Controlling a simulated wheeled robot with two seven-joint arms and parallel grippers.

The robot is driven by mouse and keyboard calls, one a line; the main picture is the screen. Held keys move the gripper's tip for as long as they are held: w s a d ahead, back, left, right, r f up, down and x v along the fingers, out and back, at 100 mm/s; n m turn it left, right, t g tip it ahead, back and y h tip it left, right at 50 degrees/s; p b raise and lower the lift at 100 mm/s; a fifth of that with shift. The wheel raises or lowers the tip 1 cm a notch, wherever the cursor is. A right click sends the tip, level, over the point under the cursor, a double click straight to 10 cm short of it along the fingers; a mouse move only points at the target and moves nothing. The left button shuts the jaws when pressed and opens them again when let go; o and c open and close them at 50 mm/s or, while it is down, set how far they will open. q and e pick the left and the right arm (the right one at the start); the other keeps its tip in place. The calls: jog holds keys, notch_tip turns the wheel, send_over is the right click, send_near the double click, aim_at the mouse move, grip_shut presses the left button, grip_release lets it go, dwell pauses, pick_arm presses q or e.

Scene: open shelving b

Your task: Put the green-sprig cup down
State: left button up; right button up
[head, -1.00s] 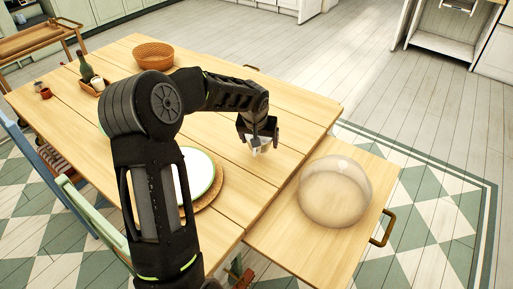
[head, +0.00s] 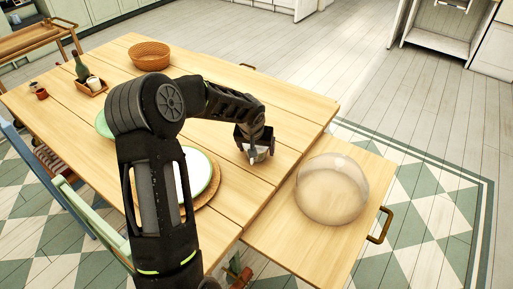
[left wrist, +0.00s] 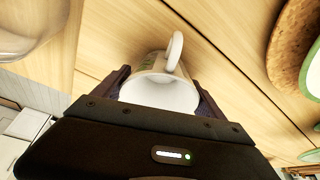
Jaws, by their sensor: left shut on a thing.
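The green-sprig cup (left wrist: 163,90) is white, with its handle pointing up in the left wrist view and a trace of green on its side. My left gripper (head: 255,158) is shut on the cup, with a finger on each side of it. In the head view the cup (head: 260,154) shows only in part between the fingers, over the wooden table (head: 240,195) near its right edge. I cannot tell whether its base touches the table. My right gripper is not in view.
A clear glass dome (head: 332,190) stands on the pulled-out board (head: 290,245) at the right. A plate (head: 203,172) on a cork mat (head: 213,195) lies left of the gripper. A basket (head: 150,56) and a small tray with a bottle (head: 82,68) stand farther back.

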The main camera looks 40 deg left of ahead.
pick_arm(q)
jog(key=shift+f, duration=0.2)
jog(key=o, duration=1.5)
jog(key=shift+r, duration=0.1)
jog(key=shift+c, duration=0.2)
jog(key=shift+r, duration=0.25)
jog(key=v, duration=1.1)
jog(key=shift+s+d+r, duration=0.1)
jog(key=shift+s+r, duration=0.15)
jog(key=shift+r, duration=0.1)
